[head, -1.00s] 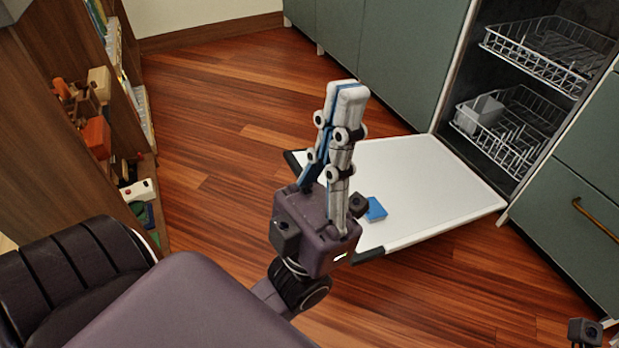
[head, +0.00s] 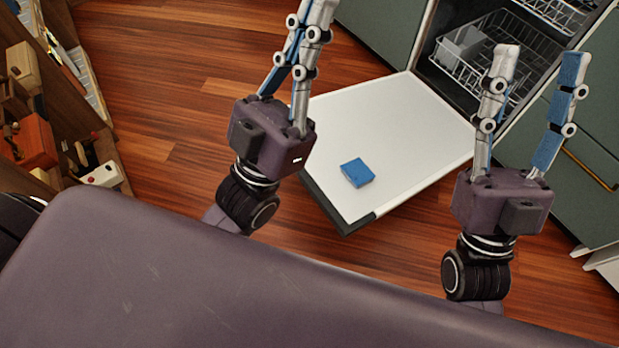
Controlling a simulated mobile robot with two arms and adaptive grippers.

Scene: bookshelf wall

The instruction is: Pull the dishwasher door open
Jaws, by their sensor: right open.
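The dishwasher door (head: 395,125) is folded down and lies open just above the floor, its white inner side up and its dark outer edge towards me. The dishwasher's open inside shows a lower wire rack (head: 490,68). My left gripper (head: 312,10) is over the door's left side, its fingers together and its tips at the picture's top edge. I see nothing between the fingers. My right gripper (head: 537,58) is open and empty, with its fingers pointing up in front of the dishwasher opening, right of the door. Neither gripper visibly holds the door.
A small blue block (head: 357,172) lies on the door's inner side. An upper rack (head: 555,14) sits above the lower one. Green cabinets (head: 590,140) flank the dishwasher. A wooden shelf (head: 70,150) with toys and books stands left. Wood floor between is clear.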

